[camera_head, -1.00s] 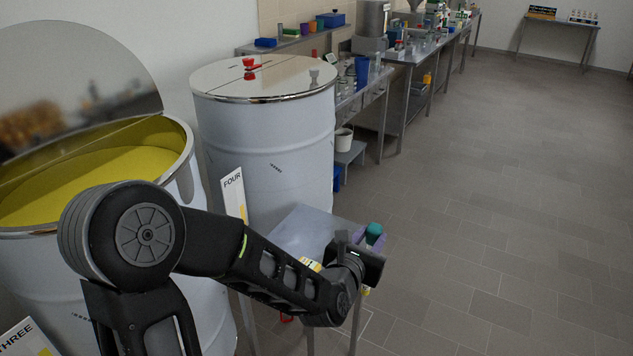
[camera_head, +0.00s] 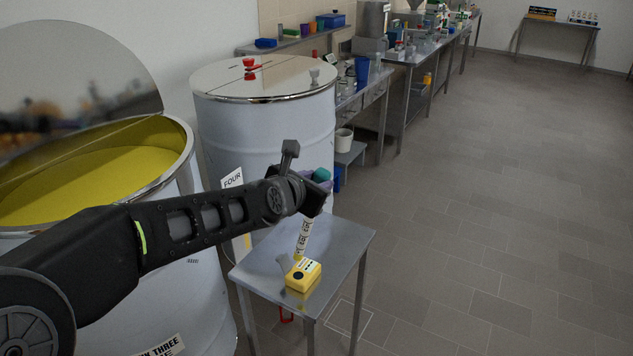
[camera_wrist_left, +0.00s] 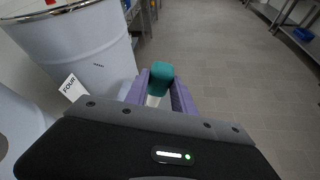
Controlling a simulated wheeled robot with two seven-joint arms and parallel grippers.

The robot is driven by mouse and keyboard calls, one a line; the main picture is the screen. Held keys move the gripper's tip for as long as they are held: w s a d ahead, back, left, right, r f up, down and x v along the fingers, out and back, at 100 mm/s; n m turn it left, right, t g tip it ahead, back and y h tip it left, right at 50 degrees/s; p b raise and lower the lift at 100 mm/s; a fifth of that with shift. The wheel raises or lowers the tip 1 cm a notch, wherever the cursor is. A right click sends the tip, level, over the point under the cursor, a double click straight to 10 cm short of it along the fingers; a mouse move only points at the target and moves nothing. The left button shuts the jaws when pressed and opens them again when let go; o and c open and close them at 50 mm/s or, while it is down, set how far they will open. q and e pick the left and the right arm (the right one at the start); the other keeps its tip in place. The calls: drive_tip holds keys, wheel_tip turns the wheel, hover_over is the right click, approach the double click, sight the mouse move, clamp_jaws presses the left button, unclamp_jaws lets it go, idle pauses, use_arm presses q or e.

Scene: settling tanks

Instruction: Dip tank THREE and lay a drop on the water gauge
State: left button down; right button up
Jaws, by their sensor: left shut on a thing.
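Tank THREE (camera_head: 184,172) stands open at the left, with yellow liquid (camera_head: 110,180) inside and its lid tipped up behind. My left gripper (camera_head: 315,177), with purple fingers, is shut on a teal-topped dipstick (camera_head: 304,240). The teal top also shows between the fingers in the left wrist view (camera_wrist_left: 161,71). The dipstick's pale, marked rod hangs down, slightly tilted, to a yellow tip. The yellow water gauge (camera_head: 304,276) lies on a small steel table (camera_head: 340,243). The tip appears just above the gauge's back edge; I cannot tell whether they touch. My right gripper is out of view.
Closed tank FOUR (camera_head: 265,125) stands behind the small table, with a red knob (camera_head: 250,66) on its lid. The floor at the right is clear.

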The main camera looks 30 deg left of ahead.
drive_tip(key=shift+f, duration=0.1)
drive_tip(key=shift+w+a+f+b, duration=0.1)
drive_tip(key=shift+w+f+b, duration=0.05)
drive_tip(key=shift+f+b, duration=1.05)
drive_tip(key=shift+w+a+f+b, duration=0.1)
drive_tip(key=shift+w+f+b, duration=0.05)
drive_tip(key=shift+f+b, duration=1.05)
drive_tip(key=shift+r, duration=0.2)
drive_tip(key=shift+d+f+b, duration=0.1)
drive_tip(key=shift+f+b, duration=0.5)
drive_tip(key=shift+b, duration=0.2)
idle(1.1)
